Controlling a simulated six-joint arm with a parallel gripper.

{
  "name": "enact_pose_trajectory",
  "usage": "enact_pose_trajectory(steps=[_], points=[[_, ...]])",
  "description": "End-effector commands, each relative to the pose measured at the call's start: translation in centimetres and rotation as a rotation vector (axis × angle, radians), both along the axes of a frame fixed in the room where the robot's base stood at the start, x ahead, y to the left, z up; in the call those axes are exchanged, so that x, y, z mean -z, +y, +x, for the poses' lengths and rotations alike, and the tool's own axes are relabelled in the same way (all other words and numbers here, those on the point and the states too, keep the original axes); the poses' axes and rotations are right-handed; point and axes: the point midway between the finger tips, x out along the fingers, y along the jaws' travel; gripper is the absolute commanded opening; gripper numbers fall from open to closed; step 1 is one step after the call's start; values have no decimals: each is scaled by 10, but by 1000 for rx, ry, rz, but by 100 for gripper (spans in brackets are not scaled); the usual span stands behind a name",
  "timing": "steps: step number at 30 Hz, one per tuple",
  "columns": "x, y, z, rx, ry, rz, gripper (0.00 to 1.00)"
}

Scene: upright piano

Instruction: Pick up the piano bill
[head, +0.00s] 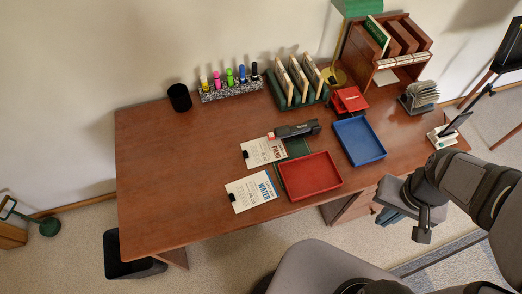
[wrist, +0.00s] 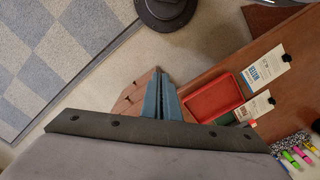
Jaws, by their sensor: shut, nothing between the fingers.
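The piano bill (head: 263,152) is a white sheet with red lettering and a black clip at its left edge. It lies flat on the brown desk, behind the similar water bill (head: 254,191), which has blue lettering. In the wrist view the piano bill (wrist: 253,107) lies just below the water bill (wrist: 264,68), right of the red tray. My gripper (head: 386,218) is off the desk's front right, well away from the bill. Its blue-grey fingers (wrist: 164,84) are shut and empty, beside the drawers in the wrist view.
A black stapler (head: 297,130) lies close to the bill's back right corner. A red tray (head: 310,175) on a green mat and a blue tray (head: 360,139) stand to the right. Highlighters (head: 230,85) and a pen cup (head: 179,98) stand behind. The desk's left side is clear.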

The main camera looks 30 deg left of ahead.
Motion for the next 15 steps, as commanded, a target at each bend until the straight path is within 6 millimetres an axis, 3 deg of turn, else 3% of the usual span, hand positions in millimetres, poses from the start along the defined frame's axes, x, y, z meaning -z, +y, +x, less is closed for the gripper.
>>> enact_pose_trajectory(steps=[1, 12, 15], points=[[0, 0, 0, 0, 0, 0, 14], [0, 0, 0, 0, 0, 0, 100], [0, 0, 0, 0, 0, 0, 100]])
